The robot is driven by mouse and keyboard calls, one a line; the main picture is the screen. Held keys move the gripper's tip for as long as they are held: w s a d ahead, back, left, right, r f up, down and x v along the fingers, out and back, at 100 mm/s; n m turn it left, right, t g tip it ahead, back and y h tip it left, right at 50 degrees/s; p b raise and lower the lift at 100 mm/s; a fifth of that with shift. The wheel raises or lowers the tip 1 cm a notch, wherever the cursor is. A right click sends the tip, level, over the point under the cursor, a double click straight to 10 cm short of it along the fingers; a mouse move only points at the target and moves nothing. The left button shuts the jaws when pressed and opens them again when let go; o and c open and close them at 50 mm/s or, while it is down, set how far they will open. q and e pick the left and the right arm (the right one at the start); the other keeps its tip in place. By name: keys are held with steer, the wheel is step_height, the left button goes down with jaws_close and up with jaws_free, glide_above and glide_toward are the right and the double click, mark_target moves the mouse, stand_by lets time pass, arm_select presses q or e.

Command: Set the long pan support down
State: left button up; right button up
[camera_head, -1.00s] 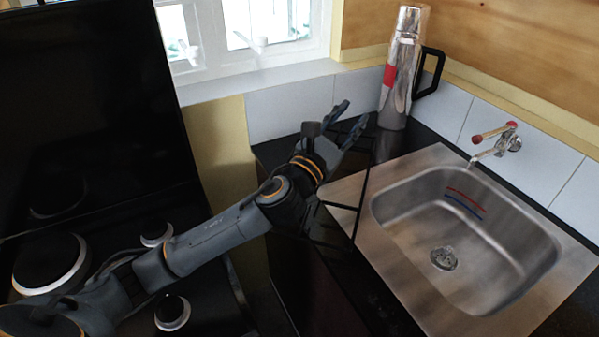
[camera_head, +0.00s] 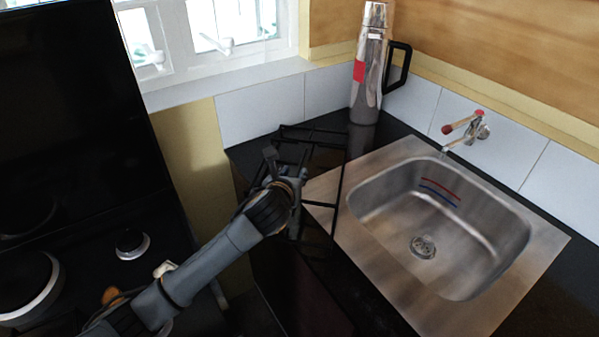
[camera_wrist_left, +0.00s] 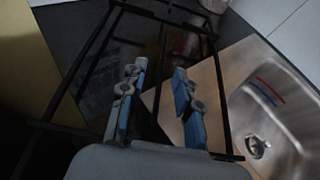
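The long pan support (camera_head: 341,187) is a black wire frame on the dark counter between the yellow wall panel and the sink. Its right side overlaps the sink's steel rim. In the left wrist view its long bars (camera_wrist_left: 219,92) run away from me on both sides of the fingers, with another bar between them. My left gripper (camera_head: 285,180) is low over the near part of the support. In the wrist view its two blue-padded fingers (camera_wrist_left: 160,80) stand apart, with no visible grip on a bar. My right gripper is not in view.
A steel sink (camera_head: 375,225) with a tap (camera_head: 468,130) lies to the right. A tall steel flask (camera_head: 367,75) with a black handle stands behind the support in the corner. A dark stove (camera_head: 75,255) is at the left. The window (camera_head: 215,30) is behind.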

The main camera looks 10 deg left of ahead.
mark_target(301, 166)
arm_select(q)
steer(key=shift+d+x, duration=0.2)
steer(key=shift+x, duration=2.9)
jaws_close()
steer(key=shift+w+r, duration=0.1)
steer(key=shift+r, duration=0.05)
